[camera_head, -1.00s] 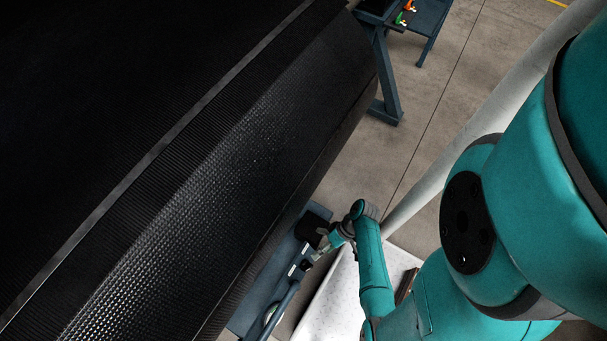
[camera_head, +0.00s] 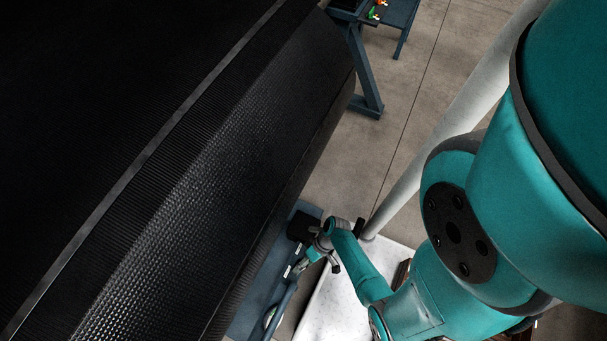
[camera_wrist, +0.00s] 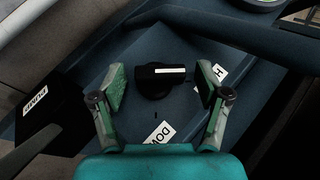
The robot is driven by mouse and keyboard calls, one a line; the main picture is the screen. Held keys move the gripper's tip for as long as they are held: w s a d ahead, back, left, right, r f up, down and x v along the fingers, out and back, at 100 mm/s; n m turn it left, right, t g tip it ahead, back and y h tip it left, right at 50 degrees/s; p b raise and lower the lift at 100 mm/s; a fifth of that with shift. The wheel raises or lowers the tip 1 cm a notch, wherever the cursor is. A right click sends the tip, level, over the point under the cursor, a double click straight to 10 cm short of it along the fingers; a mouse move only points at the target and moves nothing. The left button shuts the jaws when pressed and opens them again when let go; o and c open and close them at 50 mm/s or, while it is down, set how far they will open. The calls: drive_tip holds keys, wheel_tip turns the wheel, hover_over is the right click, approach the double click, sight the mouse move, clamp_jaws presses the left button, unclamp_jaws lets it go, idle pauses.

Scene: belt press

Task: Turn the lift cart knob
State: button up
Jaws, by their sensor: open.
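The lift cart knob (camera_wrist: 153,80) is black with a white stripe across its top, and shows in the wrist view on a dark blue panel (camera_wrist: 190,40). The stripe lies nearly level in the picture. My gripper (camera_wrist: 160,92) is open, with one green-padded finger on each side of the knob. A gap shows between the knob and each finger; I cannot tell the depth between them. In the head view my gripper (camera_head: 320,248) is small, over the blue cart (camera_head: 262,285), and the knob cannot be made out.
White labels lie around the knob; one partly hidden label (camera_wrist: 160,133) reads "DO". A dark box with a label (camera_wrist: 34,98) is at the left, and a blue bar (camera_wrist: 260,35) crosses the upper right. A large black belt roll (camera_head: 230,150) overhangs the cart.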

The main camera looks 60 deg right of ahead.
drive_tip(key=shift+a+f, duration=0.1)
drive_tip(key=shift+f, duration=0.05)
drive_tip(key=c, duration=1.1)
drive_tip(key=shift+m+t+y, duration=0.6)
drive_tip(key=shift+m+y, duration=0.3)
drive_tip(key=shift+y, duration=0.2)
drive_tip(key=o, duration=1.1)
